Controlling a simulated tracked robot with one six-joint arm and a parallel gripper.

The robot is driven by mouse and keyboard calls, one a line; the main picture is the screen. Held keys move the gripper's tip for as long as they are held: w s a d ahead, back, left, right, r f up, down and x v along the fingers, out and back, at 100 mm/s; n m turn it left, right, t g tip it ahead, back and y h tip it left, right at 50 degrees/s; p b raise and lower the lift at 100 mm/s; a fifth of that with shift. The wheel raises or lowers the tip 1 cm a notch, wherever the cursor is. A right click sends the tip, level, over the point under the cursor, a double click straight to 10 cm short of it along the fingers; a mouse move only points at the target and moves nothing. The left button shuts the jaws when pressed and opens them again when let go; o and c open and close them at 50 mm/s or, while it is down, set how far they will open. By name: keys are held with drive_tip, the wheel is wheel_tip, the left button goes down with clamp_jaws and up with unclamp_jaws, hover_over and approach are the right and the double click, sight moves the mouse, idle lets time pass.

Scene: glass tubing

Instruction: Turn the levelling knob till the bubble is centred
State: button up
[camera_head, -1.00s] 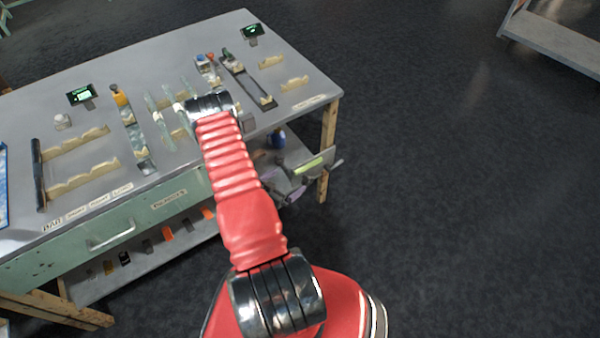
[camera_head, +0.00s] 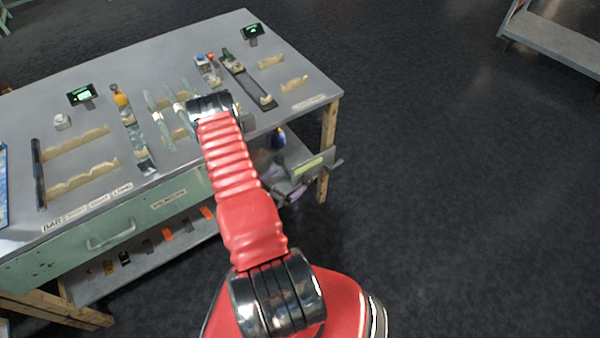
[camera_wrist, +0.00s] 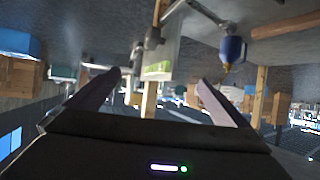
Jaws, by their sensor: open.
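My gripper (camera_wrist: 157,88) is open in the wrist view, its two dark fingers apart with nothing between them. Beyond the gap is a bracket-like fitting with a bright yellow-green strip (camera_wrist: 158,70), which also shows at the bench's right end in the head view (camera_head: 308,165). The strip may be the level's vial; no bubble can be made out. I cannot pick out the levelling knob for certain. In the head view my red arm hides part of the bench edge and most of the gripper; purplish parts beside the arm may be its fingers.
A blue item (camera_head: 278,137) hangs under the bench edge; it looks close to the right finger in the wrist view (camera_wrist: 233,50). The grey bench (camera_head: 150,72) carries glass tubes, wooden supports and two small displays. Right of the bench the dark floor (camera_head: 450,200) is clear.

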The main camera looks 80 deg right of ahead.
drive_tip(key=v, duration=1)
drive_tip(key=shift+f, duration=0.1)
idle(0.7)
